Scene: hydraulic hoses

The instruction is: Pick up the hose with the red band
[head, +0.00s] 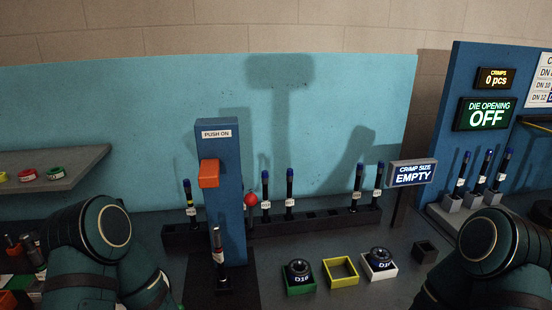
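A dark hose (217,244) stands upright in front of the blue push-on press (231,185). It has a white label and what looks like a small red band, and its foot is in a dark holder. A long black rack (330,217) behind holds several upright dark hoses with blue tops; the leftmost hose (189,200) has a yellowish band. The band colours on the other rack hoses are too small to tell. Only links of my two arms show, at the lower left and lower right. Neither gripper is in the picture.
A green box (300,290) and a white box (390,272) hold dark round dies; a yellow box (341,283) between them looks empty. A grey shelf (80,166) with coloured rings is at left. A crimp-size sign (412,173) and several hoses in grey holders (450,202) are at right.

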